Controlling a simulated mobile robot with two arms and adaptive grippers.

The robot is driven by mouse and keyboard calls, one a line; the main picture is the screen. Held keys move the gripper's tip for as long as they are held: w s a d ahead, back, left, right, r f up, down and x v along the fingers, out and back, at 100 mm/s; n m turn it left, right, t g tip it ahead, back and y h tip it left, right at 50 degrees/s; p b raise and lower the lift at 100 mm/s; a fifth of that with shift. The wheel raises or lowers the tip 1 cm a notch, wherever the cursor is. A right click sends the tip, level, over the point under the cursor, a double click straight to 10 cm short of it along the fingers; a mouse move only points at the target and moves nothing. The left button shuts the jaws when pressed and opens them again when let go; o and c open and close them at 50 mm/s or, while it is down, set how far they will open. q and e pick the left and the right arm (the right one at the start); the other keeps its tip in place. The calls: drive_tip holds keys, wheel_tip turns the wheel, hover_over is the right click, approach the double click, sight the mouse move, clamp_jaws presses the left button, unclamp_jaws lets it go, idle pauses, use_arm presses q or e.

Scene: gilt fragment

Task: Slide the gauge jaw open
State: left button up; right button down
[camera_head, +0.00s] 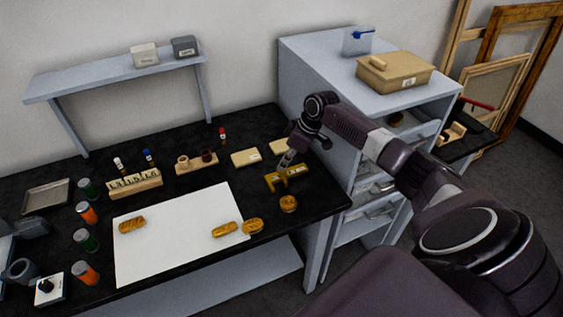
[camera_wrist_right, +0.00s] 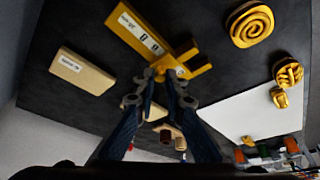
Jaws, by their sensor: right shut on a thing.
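The yellow gauge (camera_head: 292,174) lies on the black bench near its right end. In the right wrist view the gauge (camera_wrist_right: 128,24) has a pale printed label along its bar and a yellow sliding jaw (camera_wrist_right: 192,66) across one end. My right gripper (camera_head: 287,158) reaches down to the gauge from behind. In the wrist view my right gripper (camera_wrist_right: 163,76) is shut on the jaw, and its fingertips hide part of it. The gap between the jaw and the gauge's fixed end is hard to make out. My left gripper is not in view.
A round gilt piece (camera_head: 288,204) lies just in front of the gauge. Several gilt fragments (camera_head: 224,230) lie on or at the white sheet (camera_head: 165,250). Beige blocks (camera_head: 245,158) lie left of the gauge. A grey drawer cabinet (camera_head: 318,75) stands close on the right.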

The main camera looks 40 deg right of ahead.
idle(0.9)
drive_tip(key=c, duration=1.9)
unclamp_jaws()
drive_tip(key=shift+c, duration=0.2)
drive_tip(key=shift+r, duration=0.1)
drive_tip(key=v, duration=1.1)
drive_tip(key=shift+s+r, duration=0.15)
drive_tip(key=shift+r, duration=0.2)
drive_tip(key=shift+d, duration=0.1)
